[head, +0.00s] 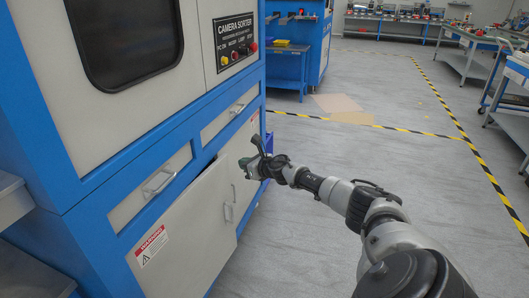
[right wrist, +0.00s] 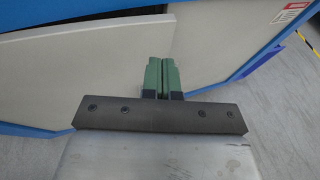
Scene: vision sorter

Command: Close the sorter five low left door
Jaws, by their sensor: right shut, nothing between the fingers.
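The camera sorter's low left door (head: 185,240) is a light grey panel with a red-and-white warning label. It stands ajar, its right edge swung out from the blue frame. In the right wrist view, the door (right wrist: 85,75) fills the left side, with a dark gap above its top edge. My right gripper (head: 250,167) is in front of the low doors, near the left door's free edge. Its green fingers (right wrist: 163,72) are together and empty near that edge; I cannot tell whether they touch it. My left gripper is not in view.
The low right door (head: 242,160) sits beside it and looks closed. Drawers with bar handles (head: 160,182) are above the doors. A blue bench (head: 288,65) stands behind. The grey floor (head: 300,240) to the right is open, with yellow-black tape lines.

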